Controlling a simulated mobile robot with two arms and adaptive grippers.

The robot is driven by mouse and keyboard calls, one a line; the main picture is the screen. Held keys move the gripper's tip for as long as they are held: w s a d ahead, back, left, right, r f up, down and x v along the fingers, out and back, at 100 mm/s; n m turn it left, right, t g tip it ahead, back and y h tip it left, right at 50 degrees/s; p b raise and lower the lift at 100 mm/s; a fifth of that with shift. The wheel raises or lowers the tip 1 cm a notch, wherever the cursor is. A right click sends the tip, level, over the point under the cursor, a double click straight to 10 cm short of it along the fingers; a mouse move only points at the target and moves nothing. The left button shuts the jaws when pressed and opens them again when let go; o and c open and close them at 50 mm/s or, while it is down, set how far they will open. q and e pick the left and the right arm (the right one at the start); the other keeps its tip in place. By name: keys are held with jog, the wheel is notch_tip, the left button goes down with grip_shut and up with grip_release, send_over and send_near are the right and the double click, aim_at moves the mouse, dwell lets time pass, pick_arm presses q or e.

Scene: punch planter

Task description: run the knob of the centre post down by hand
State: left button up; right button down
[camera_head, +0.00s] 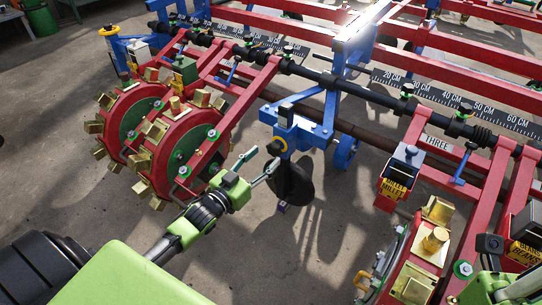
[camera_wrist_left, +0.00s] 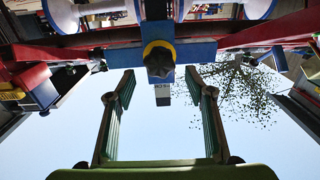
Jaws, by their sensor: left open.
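The centre post (camera_head: 301,130) is a blue upright bracket at the middle of the machine. A dark knob with a yellow ring (camera_head: 278,146) sits on its near face; in the left wrist view the dark lobed knob (camera_wrist_left: 159,63) shows against blue. My left gripper (camera_head: 259,167) is open and empty, its fingertips just short of the knob in the head view. In the left wrist view its two fingers (camera_wrist_left: 160,95) stand apart, with the knob beyond and between them. My right gripper is partly in view at the lower right corner, its green body showing; its fingers cannot be made out.
Red punch wheels with brass blocks (camera_head: 170,145) stand left of my left gripper. A black round part (camera_head: 293,182) hangs below the post. A dark toolbar with scales crosses behind. Another brass-blocked unit (camera_head: 433,243) stands at right. Bare floor (camera_head: 300,250) lies between.

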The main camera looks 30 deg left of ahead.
aim_at(272, 150)
pick_arm(q)
jog(key=shift+w+d+b, duration=0.15)
jog(key=shift+w+b, duration=0.2)
jog(key=shift+w, duration=0.75)
jog(key=shift+w+d+b, duration=0.15)
jog(key=shift+w+b, duration=0.15)
jog(key=shift+w, duration=0.8)
jog(key=c, duration=1.1)
